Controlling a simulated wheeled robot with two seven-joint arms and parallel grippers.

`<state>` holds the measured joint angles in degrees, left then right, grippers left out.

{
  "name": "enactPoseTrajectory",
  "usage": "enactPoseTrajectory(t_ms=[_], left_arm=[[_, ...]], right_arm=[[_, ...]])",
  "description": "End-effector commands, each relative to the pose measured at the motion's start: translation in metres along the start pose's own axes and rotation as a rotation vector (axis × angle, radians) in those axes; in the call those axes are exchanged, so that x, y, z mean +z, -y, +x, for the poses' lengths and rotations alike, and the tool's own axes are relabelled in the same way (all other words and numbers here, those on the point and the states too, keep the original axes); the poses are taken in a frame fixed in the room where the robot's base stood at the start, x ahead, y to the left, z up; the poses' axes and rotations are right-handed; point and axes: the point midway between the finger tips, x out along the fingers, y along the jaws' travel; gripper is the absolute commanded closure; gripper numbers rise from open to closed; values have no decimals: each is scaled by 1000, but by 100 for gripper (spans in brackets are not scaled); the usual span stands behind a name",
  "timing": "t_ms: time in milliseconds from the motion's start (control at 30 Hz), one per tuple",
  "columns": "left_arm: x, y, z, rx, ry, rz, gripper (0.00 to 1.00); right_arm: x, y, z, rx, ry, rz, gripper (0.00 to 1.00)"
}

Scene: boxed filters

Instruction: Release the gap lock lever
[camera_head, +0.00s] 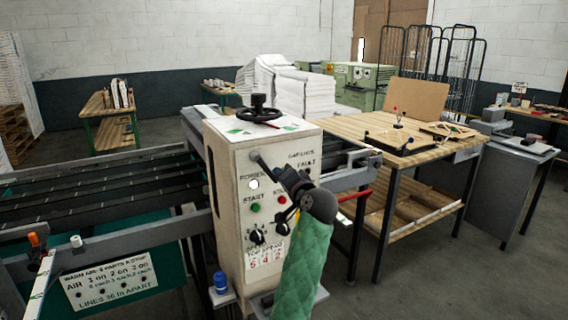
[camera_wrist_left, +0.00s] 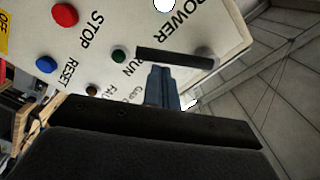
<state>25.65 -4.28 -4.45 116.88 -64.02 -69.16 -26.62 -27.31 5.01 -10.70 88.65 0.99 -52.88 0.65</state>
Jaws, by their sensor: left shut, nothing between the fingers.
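A cream control cabinet (camera_head: 228,145) stands at the middle of the head view, with its labelled panel facing me. A dark bar-shaped lever (camera_head: 266,166) sticks out at the panel's upper left, from a grey round end. In the left wrist view the lever (camera_wrist_left: 175,60) lies across the panel near the POWER and RUN labels. My left gripper (camera_head: 287,180) is in front of the panel, shut and empty. Its fingertips (camera_wrist_left: 159,70) are close to the lever; I cannot tell whether they touch. The GAP LOCK label is partly hidden in the wrist view. My right gripper is not in view.
A black handwheel (camera_head: 258,108) sits on the cabinet top. The panel has a red button (camera_wrist_left: 65,14), a blue button (camera_wrist_left: 46,64) and a green button (camera_wrist_left: 118,54). A wooden table (camera_head: 365,128) stands to the right. A red handle (camera_head: 355,195) sticks out beside the cabinet.

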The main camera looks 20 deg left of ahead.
Motion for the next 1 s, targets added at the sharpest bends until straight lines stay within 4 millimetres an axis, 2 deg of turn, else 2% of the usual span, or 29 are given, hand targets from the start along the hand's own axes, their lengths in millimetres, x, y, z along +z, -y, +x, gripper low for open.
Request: enactPoseTrajectory(t_ms=[200, 400, 567, 1000], left_arm=[[12, 1, 0, 4, 2, 204, 100], [22, -1, 0, 5, 1, 363, 100], [29, -1, -1, 7, 1, 457, 100], [37, 0, -1, 6, 0, 449, 100]], right_arm=[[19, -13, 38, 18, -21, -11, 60], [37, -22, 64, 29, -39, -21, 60], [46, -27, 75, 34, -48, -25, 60], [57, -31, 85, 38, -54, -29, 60]])
